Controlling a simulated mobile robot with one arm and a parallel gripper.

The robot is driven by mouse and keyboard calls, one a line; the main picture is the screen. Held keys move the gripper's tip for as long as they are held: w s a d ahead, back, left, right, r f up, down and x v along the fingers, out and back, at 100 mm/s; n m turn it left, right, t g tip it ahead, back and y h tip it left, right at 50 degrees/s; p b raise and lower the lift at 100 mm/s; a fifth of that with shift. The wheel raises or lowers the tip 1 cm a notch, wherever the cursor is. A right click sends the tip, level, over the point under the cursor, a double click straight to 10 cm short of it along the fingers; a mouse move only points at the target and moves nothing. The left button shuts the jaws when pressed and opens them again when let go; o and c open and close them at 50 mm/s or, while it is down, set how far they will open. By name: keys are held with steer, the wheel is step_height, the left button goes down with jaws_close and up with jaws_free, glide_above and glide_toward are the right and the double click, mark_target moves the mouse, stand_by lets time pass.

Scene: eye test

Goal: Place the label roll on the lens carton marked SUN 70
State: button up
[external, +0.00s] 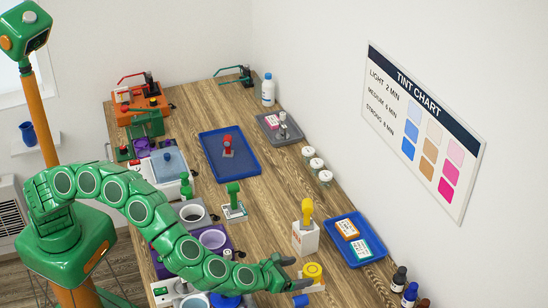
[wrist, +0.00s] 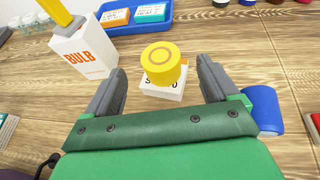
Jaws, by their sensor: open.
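A yellow roll (wrist: 161,62), which looks like the label roll, stands upright on top of a small white carton (wrist: 163,92). It also shows in the external view as a yellow roll (external: 313,269) on the white carton (external: 314,286). The carton's print is partly hidden; only an "S" and a "0" can be read, so I cannot confirm SUN 70. My gripper (wrist: 158,72) is open, with one finger on each side of the roll and a visible gap to each. In the external view my gripper (external: 289,270) is just left of the roll.
A white BULB box (wrist: 84,57) with a yellow-topped item stands left of the roll. A blue cylinder (wrist: 262,110) lies close by the right finger. A blue tray (external: 373,257) holds orange and teal boxes. Dark bottles (external: 399,279) stand near the wall.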

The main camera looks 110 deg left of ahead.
steer(key=shift+v, duration=1.85)
